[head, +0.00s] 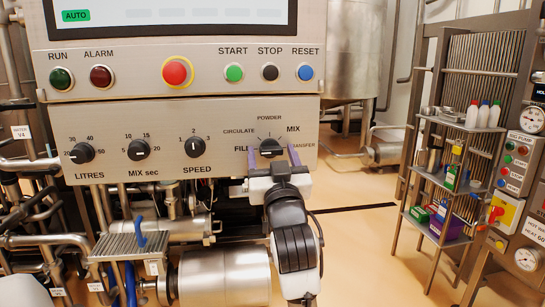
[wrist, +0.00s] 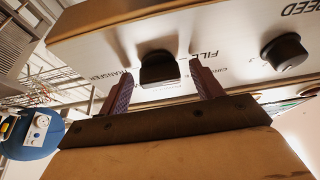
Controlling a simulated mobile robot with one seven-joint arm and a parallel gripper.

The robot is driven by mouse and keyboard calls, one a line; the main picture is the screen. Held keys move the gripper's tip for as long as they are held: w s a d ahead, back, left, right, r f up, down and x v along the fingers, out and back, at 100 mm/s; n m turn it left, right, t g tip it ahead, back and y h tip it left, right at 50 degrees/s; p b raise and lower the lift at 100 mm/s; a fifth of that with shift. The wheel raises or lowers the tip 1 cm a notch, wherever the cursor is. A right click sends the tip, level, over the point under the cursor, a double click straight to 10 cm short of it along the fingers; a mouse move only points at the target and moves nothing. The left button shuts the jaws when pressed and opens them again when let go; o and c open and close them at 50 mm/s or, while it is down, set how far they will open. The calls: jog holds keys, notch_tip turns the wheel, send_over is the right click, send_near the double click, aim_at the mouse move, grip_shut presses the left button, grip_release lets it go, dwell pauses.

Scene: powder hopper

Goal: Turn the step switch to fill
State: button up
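The step switch is a black knob (head: 271,147) on the lower panel, ringed by the labels FILL, CIRCULATE, POWDER, MIX and TRANSFER. FILL is at its left and TRANSFER at its right. I cannot tell which label its pointer faces. My gripper (head: 267,158) is just below and in front of it, open, with one purple finger toward each side. In the wrist view the knob (wrist: 159,69) shows between the fingertips of my gripper (wrist: 165,82), with a visible gap on both sides. Nothing is held.
The SPEED knob (head: 194,147), MIX sec knob (head: 139,149) and LITRES knob (head: 81,153) sit left on the same panel. START (head: 234,72), STOP and RESET buttons and a red button (head: 176,72) are above. Pipes crowd below. A shelf rack (head: 440,185) stands at right.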

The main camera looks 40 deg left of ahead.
jog(key=b+v, duration=0.9)
jog(key=v, duration=0.4)
jog(key=shift+s+d+f+b, duration=0.2)
jog(key=shift+d+b, duration=0.05)
jog(key=shift+b, duration=0.05)
dwell(0.4)
